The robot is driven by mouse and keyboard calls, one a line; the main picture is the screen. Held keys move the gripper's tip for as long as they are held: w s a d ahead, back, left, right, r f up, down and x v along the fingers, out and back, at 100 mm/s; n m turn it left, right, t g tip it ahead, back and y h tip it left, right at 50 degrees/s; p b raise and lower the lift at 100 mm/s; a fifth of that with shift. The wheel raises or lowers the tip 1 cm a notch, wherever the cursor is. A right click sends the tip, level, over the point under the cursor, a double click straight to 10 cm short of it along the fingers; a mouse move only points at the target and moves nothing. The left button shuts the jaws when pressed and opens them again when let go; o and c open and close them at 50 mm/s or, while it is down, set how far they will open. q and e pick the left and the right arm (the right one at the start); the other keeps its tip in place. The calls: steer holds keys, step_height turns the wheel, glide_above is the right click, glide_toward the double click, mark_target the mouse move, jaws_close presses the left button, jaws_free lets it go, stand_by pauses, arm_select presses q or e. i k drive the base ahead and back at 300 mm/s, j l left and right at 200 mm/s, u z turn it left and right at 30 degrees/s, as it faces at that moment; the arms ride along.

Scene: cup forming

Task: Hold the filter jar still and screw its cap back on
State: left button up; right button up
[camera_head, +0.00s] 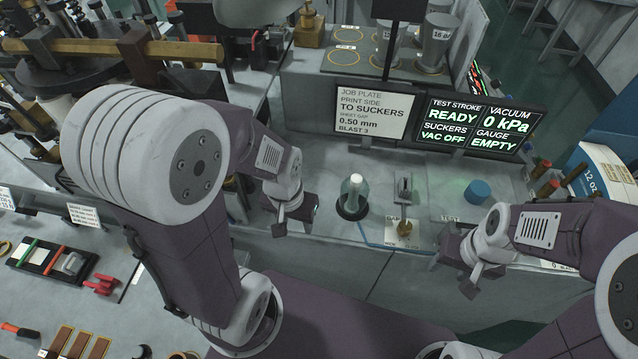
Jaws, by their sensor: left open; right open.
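The filter jar (353,198) is a clear jar with a pale, white-topped element inside. It stands upright in a dark round holder on the grey bench, and no cap is on it. A blue round cap (478,192) lies on the bench to the right of the jar, above the TEST label. My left gripper (293,220) is open and empty, to the left of the jar and apart from it. My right gripper (464,268) is open and empty, below and to the right of the jar, nearer to me than the cap.
A small lever switch (403,190) and a brass fitting (404,228) stand between jar and cap. A blue hose (372,240) runs along the bench. Behind are a job plate sign (372,108) and a status screen (478,128). Red-topped posts (543,170) stand at right.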

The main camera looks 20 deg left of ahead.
mark_target(352, 205)
steer(key=u, duration=0.3)
steer(key=l+z, duration=0.1)
steer(key=z, duration=0.4)
steer(key=l+z, duration=0.1)
steer(key=z, duration=0.4)
steer(key=k+u, duration=0.1)
steer(key=u, duration=0.6)
steer(key=k+j+u, duration=0.1)
steer(key=u, duration=0.2)
steer(key=l+u, duration=0.3)
steer(key=l, duration=0.15)
steer(key=k+l+u, duration=0.1)
steer(key=l+u, duration=0.2)
steer(key=l, duration=0.15)
steer(key=k+l+u, duration=0.1)
steer(key=l+u, duration=0.2)
steer(key=l, duration=0.2)
steer(key=k+l+u, duration=0.15)
steer(key=l+u, duration=0.15)
steer(key=k+l+u, duration=0.3)
steer(key=l, duration=0.2)
steer(key=k+l+u, duration=0.15)
steer(key=l+u, duration=0.15)
steer(key=k+l+u, duration=0.3)
steer(key=i, duration=0.45)
